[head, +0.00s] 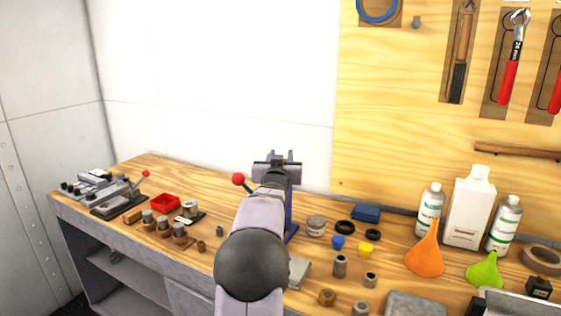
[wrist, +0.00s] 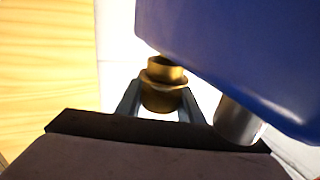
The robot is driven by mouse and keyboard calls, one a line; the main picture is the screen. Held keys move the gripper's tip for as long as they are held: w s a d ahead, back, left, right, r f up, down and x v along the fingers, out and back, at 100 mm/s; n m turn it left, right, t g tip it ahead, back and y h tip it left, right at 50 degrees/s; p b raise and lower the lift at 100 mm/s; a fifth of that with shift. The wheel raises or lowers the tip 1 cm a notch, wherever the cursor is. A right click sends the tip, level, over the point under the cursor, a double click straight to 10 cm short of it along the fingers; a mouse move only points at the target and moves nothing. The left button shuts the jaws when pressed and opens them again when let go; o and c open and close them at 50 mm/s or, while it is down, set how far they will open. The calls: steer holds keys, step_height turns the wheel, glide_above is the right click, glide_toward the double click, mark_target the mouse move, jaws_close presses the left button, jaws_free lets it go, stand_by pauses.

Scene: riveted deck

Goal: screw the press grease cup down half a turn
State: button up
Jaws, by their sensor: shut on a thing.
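The brass grease cup (wrist: 162,98) shows in the wrist view, beside the underside of the large blue press body (wrist: 240,55). My gripper (wrist: 160,105) is shut on the cup, one grey finger at each side of it. In the head view my gripper (head: 281,157) is raised above the bench in front of the white wall, and the cup is hidden there. Part of the blue press frame (head: 291,222) shows behind my arm, with a red ball knob (head: 238,179) to the left. The rest of the press is hidden by my arm.
A metal cylinder (wrist: 237,122) stands close to the right finger. The wooden bench holds brass fittings (head: 163,226), a red tray (head: 166,202), an orange funnel (head: 425,252) and white bottles (head: 468,210). A tool board (head: 420,130) stands behind at the right.

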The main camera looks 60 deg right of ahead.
steer(key=shift+r, duration=0.15)
steer(key=o, duration=1.1)
steer(key=shift+b+v, duration=1)
steer(key=shift+v, duration=2.65)
steer(key=shift+c, duration=0.2)
